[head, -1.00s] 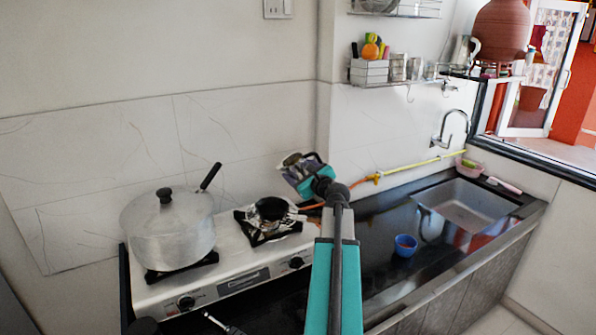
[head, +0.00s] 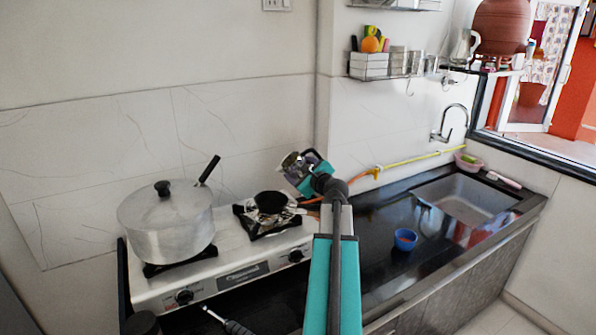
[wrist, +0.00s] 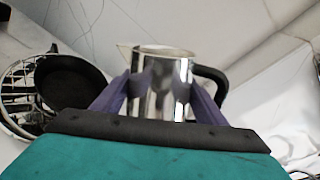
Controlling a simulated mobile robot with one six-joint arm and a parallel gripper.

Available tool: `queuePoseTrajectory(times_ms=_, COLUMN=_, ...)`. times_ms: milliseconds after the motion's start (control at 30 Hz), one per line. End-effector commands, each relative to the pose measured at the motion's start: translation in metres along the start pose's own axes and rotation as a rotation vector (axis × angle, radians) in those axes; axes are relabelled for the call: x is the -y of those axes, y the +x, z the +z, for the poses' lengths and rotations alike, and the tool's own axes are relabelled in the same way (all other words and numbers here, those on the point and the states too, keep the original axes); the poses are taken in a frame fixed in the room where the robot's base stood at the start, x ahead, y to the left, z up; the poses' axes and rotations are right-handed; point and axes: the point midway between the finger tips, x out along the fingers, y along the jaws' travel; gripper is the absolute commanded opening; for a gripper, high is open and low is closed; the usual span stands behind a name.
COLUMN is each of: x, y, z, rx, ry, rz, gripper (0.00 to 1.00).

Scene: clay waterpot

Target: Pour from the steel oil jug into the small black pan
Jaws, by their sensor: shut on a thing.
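The steel oil jug (wrist: 160,70) is shiny, with a pale spout at the left and a black handle at the right in the wrist view. My gripper (wrist: 160,92) is shut on its body, one purple finger on each side. In the head view, my gripper (head: 305,175) holds the jug (head: 291,164) tilted to the left, above and to the right of the small black pan (head: 270,201). The pan sits on the right burner of the stove. In the wrist view the pan (wrist: 72,82) shows at the left, apart from the jug. I cannot see any oil.
A large lidded pot (head: 166,222) stands on the left burner of the white stove (head: 222,268). A small blue bowl (head: 405,240) sits on the black counter, left of the sink (head: 465,200). A tiled wall is close behind.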

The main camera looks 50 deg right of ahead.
Motion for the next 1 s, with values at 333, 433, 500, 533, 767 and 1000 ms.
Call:
queuePoseTrajectory(times_ms=333, x=-0.0027, y=0.0004, z=-0.0041, rx=-0.016, ry=-0.068, rz=-0.002, gripper=0.29)
queuePoseTrajectory(times_ms=433, x=-0.0027, y=0.0004, z=-0.0041, rx=-0.017, ry=-0.072, rz=-0.001, gripper=0.29)
queuePoseTrajectory(times_ms=500, x=-0.0027, y=0.0004, z=-0.0040, rx=-0.017, ry=-0.072, rz=-0.001, gripper=0.29)
queuePoseTrajectory(times_ms=533, x=-0.0028, y=0.0004, z=-0.0040, rx=-0.017, ry=-0.072, rz=-0.001, gripper=0.29)
queuePoseTrajectory(times_ms=767, x=-0.0029, y=0.0005, z=-0.0039, rx=-0.016, ry=-0.071, rz=-0.001, gripper=0.29)
queuePoseTrajectory(times_ms=1000, x=-0.0036, y=0.0007, z=-0.0043, rx=-0.019, ry=-0.083, rz=-0.001, gripper=0.29)
